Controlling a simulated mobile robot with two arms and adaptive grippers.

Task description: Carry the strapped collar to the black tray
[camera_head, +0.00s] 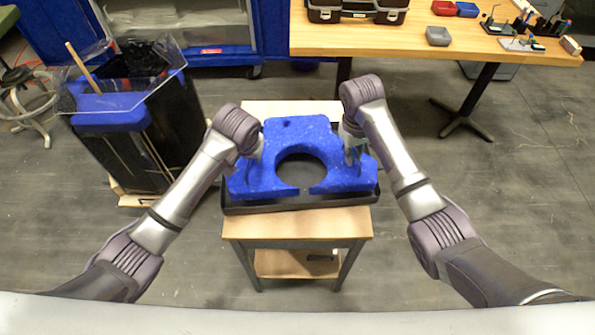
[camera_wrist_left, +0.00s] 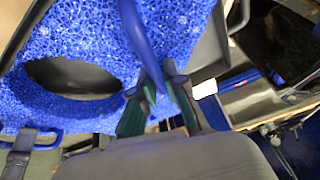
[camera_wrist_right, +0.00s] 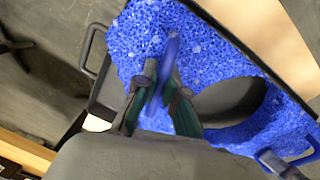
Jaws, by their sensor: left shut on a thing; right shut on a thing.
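The strapped collar (camera_head: 320,183) is a speckled blue foam piece with a large round opening and blue strap handles. It lies level over the black tray (camera_head: 300,202), whose dark rim shows along the front; I cannot tell whether it touches the tray floor. My left gripper (camera_head: 257,150) is shut on a blue strap at the collar's left side, seen closely in the left wrist view (camera_wrist_left: 160,88). My right gripper (camera_head: 352,152) is shut on the strap at the right side, seen in the right wrist view (camera_wrist_right: 163,85).
The tray stands on a small wood-topped cart (camera_head: 295,226). A black bin with a blue rim (camera_head: 145,125) stands to the left. A wooden workbench (camera_head: 470,45) with a black case (camera_head: 355,12) and small bins is behind. Grey floor is open at right.

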